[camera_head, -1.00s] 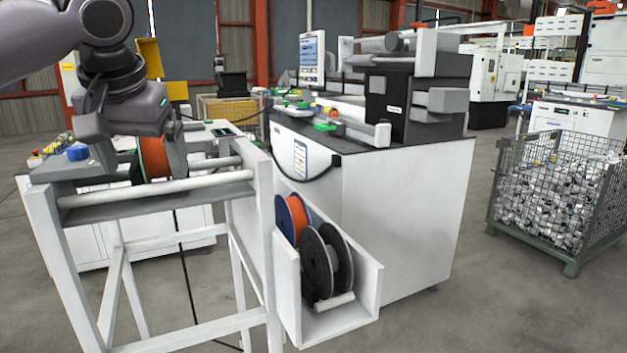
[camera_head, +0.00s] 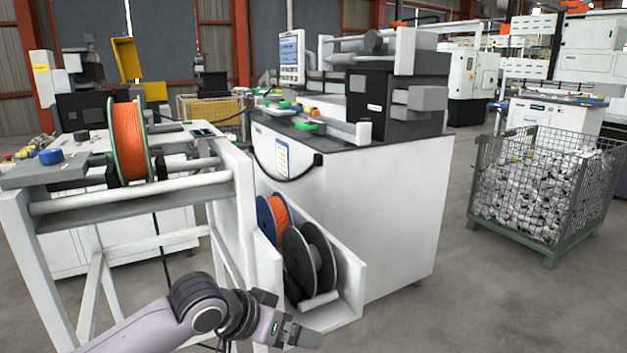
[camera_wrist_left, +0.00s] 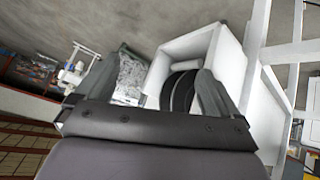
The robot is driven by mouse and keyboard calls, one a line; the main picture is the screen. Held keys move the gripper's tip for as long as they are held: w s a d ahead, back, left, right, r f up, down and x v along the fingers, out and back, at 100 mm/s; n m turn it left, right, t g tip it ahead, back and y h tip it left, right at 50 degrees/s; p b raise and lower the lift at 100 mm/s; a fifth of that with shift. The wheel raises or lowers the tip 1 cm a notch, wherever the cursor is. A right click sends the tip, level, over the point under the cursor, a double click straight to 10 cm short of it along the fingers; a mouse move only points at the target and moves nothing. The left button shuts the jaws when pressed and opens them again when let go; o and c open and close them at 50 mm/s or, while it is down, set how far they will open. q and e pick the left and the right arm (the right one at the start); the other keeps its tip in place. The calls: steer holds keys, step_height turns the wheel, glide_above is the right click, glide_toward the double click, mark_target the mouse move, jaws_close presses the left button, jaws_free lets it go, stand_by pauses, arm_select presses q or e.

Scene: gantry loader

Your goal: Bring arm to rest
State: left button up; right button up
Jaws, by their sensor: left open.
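My left gripper (camera_head: 306,335) is low at the bottom of the head view, in front of the lower spool tray, holding nothing. In the left wrist view its two fingers (camera_wrist_left: 150,88) stand apart with nothing between them. An orange spool (camera_head: 128,141) with green-edged flanges sits upright on the rails of the white stand (camera_head: 140,194). My right gripper is in neither view.
The white tray (camera_head: 350,283) holds a black spool (camera_head: 308,262) and a blue-and-orange spool (camera_head: 274,220). Behind it stands a white machine cabinet (camera_head: 385,215). A wire-mesh bin (camera_head: 545,185) stands at the right. Floor between them is clear.

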arm_select(q)
steer(key=s+d+f+t+h, duration=0.1)
steer(key=s+f+h, duration=0.1)
steer(key=s+f, duration=0.35)
steer(key=s+a+f+n+t+y, duration=0.3)
steer(key=s+a+f+y, duration=0.3)
steer(key=s+a+f, duration=1)
steer(key=shift+s+a+f+t, duration=0.3)
steer(key=shift+s+f+t, duration=0.1)
steer(key=shift+s+f, duration=0.45)
stand_by(0.5)
